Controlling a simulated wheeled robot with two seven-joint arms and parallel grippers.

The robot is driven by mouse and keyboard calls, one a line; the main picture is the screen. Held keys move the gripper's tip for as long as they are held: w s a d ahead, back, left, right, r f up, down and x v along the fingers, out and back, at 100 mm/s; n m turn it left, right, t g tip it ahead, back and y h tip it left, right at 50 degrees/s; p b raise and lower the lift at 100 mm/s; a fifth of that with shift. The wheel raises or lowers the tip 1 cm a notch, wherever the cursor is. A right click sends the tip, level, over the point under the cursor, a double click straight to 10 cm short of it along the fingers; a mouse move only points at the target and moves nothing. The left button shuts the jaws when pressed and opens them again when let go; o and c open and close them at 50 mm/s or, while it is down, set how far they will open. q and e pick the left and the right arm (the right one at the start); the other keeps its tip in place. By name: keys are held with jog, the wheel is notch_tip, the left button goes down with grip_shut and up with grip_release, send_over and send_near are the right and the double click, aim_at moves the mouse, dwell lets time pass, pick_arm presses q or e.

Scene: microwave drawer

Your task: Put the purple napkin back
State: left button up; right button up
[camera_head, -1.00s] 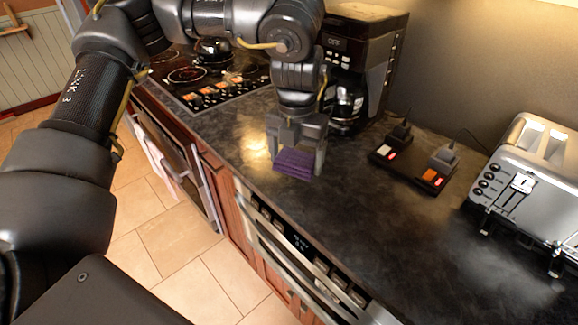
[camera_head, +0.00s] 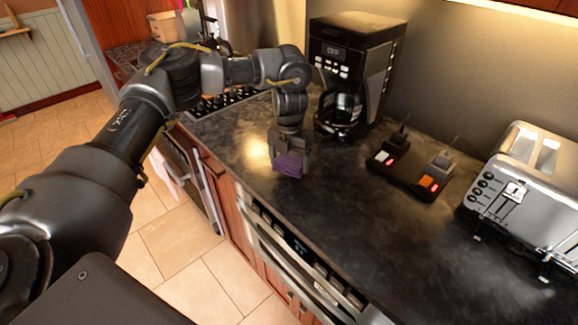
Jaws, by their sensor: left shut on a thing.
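The purple napkin (camera_head: 289,165) is a small folded block between the fingers of my left gripper (camera_head: 290,158). The gripper points down and is shut on it, over the dark countertop (camera_head: 330,205) in front of the coffee maker. I cannot tell whether the napkin touches the counter. My right gripper is not in view.
A black coffee maker (camera_head: 357,65) stands behind my left gripper. A black charging base (camera_head: 411,168) with two devices and a silver toaster (camera_head: 523,190) stand to the right. An oven with a metal handle (camera_head: 270,243) is below the counter's front edge. The counter's middle is clear.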

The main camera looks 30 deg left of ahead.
aim_at(289, 160)
pick_arm(q)
notch_tip(289, 160, down, 3)
jog(key=shift+r, duration=0.2)
jog(key=shift+f, duration=0.1)
jog(key=o, duration=0.9)
jog(key=shift+r, duration=0.35)
notch_tip(289, 160, up, 12)
jog(key=shift+f, duration=0.2)
